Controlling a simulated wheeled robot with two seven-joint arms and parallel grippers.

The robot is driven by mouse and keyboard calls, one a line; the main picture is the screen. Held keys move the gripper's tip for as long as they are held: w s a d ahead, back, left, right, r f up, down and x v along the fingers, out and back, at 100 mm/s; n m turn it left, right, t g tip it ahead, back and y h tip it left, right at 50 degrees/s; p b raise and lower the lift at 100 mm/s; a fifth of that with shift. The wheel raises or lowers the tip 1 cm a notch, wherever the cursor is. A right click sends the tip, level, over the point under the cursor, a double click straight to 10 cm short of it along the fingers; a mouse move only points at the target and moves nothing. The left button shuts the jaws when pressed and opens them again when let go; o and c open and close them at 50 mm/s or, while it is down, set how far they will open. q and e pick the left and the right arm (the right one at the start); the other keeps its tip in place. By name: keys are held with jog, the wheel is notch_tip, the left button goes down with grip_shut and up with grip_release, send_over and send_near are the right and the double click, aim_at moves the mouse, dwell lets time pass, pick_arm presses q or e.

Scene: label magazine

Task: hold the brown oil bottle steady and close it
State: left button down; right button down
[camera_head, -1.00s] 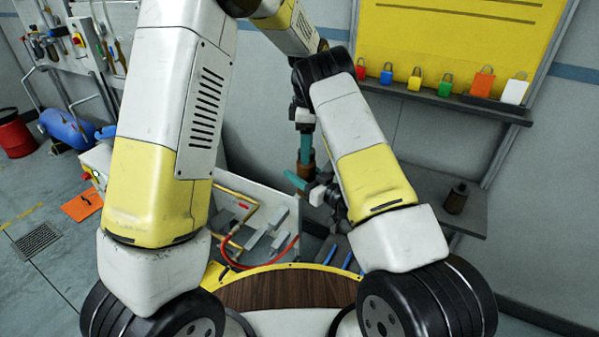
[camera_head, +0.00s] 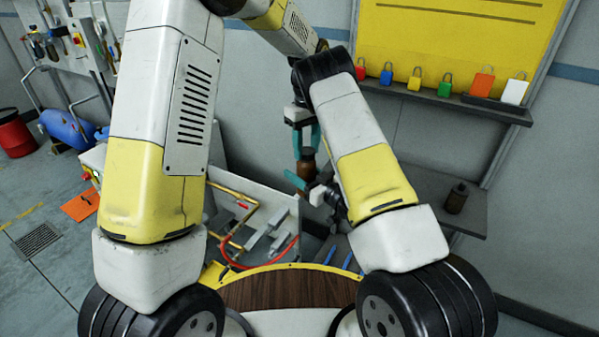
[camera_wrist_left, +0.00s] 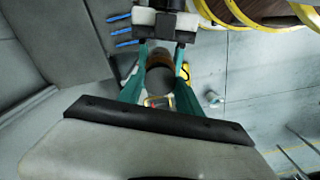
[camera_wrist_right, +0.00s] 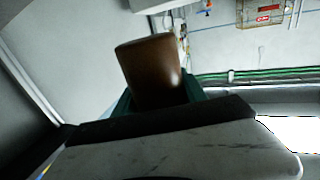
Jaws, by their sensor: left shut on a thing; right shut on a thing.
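The brown oil bottle (camera_head: 306,172) stands roughly upright in the air in the head view, and its brown body fills the middle of the right wrist view (camera_wrist_right: 152,68). My right gripper (camera_head: 303,184) is shut on its body from the side. My left gripper (camera_head: 307,138) points down from above, its teal fingers at the bottle's top. In the left wrist view, these fingers are shut on a round dark grey cap (camera_wrist_left: 157,84), with a brown rim of the bottle (camera_wrist_left: 160,57) beyond it. The cap's seat on the neck is hidden.
A dark capped bottle (camera_head: 456,198) stands on the grey shelf (camera_head: 425,185) at right. Several coloured padlocks (camera_head: 415,80) line the ledge under a yellow board. A panel with pipes and a red hose (camera_head: 265,262) lies below the grippers.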

pick_arm(q)
jog(key=c, duration=0.8)
grip_release()
jog(key=shift+r, duration=0.1)
jog(key=shift+r, duration=2.2)
jog(key=shift+c, duration=0.5)
notch_tip(320, 180, up, 3)
jog(key=n, duration=0.5)
jog(key=shift+r, duration=0.2)
